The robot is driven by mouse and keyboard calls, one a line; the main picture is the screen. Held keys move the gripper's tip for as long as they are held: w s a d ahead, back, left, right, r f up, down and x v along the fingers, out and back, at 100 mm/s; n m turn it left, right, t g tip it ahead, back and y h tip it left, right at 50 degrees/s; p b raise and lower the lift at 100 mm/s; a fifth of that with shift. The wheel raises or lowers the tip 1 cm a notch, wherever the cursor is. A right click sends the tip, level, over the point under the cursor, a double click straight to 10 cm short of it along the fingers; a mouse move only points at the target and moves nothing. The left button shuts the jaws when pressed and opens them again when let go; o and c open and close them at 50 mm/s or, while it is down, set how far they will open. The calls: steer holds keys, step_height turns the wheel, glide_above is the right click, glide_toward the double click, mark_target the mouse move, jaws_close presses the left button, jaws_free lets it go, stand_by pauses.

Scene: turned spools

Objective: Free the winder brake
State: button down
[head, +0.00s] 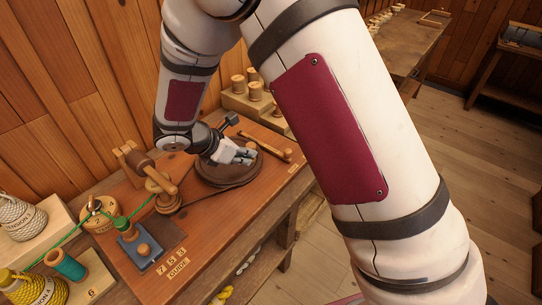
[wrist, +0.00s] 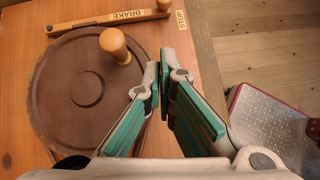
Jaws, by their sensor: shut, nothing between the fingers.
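The winder is a round dark wooden wheel (wrist: 60,110) with a light wooden crank knob (wrist: 115,46); in the head view the wheel (head: 222,181) is partly hidden by my gripper. The brake is a thin wooden bar (wrist: 90,22) labelled BRAKE, lying along the wheel's rim; it also shows in the head view (head: 266,145). I cannot tell whether the bar touches the rim. My gripper (wrist: 160,88) is shut and empty, its fingertips above the wheel's edge beside the knob. In the head view my gripper (head: 249,158) is low over the wheel.
A green thread (head: 62,240) runs at the left past several spools. A wooden crank post (head: 138,160) stands left of the wheel. Wooden spools (head: 254,92) stand behind.

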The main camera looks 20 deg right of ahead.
steer(key=x, duration=0.9)
steer(key=shift+d+f, duration=0.15)
steer(key=shift+d, duration=0.1)
steer(key=d, duration=0.1)
steer(key=w+d, duration=0.1)
steer(key=d+p, duration=0.1)
steer(key=shift+w+f, duration=0.15)
steer(key=shift+f, duration=0.15)
steer(key=shift+w+d, duration=0.35)
steer(key=shift+d, duration=0.05)
steer(key=w+d+b, duration=0.1)
steer(key=d, duration=0.1)
steer(key=w+d, duration=0.1)
steer(key=d, duration=0.1)
steer(key=w+d+b, duration=0.1)
steer(key=w+d, duration=0.1)
steer(key=shift+f+b, duration=0.2)
steer(key=shift+b, duration=0.15)
steer(key=shift+w+d+r, duration=0.1)
steer(key=shift+w+d, duration=0.15)
steer(key=shift+d, duration=0.15)
steer(key=shift+r, duration=0.1)
